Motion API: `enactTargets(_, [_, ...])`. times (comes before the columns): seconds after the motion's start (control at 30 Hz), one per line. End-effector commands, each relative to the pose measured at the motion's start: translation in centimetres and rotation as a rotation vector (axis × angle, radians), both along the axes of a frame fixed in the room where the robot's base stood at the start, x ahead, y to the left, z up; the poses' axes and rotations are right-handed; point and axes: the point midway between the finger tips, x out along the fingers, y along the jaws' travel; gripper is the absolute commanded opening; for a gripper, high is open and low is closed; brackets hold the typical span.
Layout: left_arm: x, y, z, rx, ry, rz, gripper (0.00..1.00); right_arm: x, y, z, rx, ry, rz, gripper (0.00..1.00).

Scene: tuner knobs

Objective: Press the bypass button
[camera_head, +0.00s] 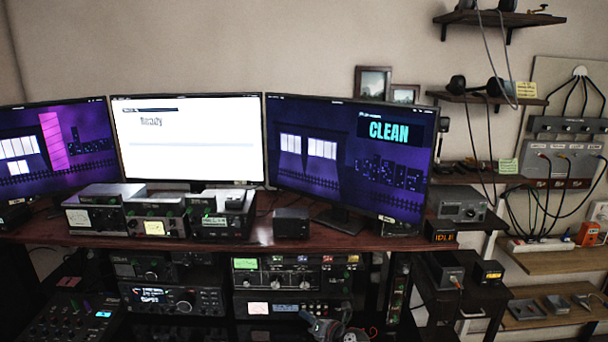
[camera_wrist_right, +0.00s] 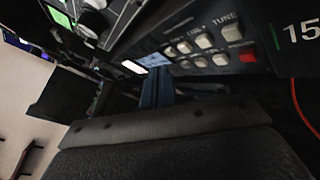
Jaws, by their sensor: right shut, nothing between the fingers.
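My right gripper (camera_head: 328,326) is at the bottom middle of the head view, low in front of the rack. In the right wrist view its two bluish fingers (camera_wrist_right: 157,88) are together with nothing between them, pointing at a dark front panel near a small lit display (camera_wrist_right: 152,61). I cannot tell whether they touch the panel. To the right of the fingers are rows of pale buttons (camera_wrist_right: 205,41) and one red button (camera_wrist_right: 248,54). A "TUNE" label is readable; I cannot read which button is the bypass. My left gripper is not in view.
The radio rack (camera_head: 290,262) sits under the wooden desk (camera_head: 180,238), whose edge overhangs it. Three monitors stand on the desk; the right monitor (camera_head: 350,155) reads "CLEAN". In the wrist view an orange cable (camera_wrist_right: 303,108) hangs at the right.

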Motion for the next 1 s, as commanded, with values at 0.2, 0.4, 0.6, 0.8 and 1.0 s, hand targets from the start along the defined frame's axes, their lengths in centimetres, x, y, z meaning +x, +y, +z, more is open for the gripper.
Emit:
enactTargets(0.2, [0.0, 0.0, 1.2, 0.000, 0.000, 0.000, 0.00, -1.5, 0.0, 0.2, 0.000, 0.000, 0.000, 0.00])
enactTargets(0.4, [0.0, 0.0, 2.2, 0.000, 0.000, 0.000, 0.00, -3.2, 0.0, 0.2, 0.000, 0.001, 0.000, 0.00])
enactTargets(0.6, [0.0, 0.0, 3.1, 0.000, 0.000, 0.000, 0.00, -4.8, 0.0, 0.1, -0.001, 0.001, 0.000, 0.00])
enactTargets(0.8, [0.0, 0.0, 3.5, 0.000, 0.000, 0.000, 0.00, -5.8, 0.0, 0.1, 0.000, 0.000, 0.000, 0.00])
enactTargets(1.0, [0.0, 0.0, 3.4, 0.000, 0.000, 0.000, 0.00, -5.8, 0.0, 0.0, 0.000, 0.000, 0.000, 0.00])
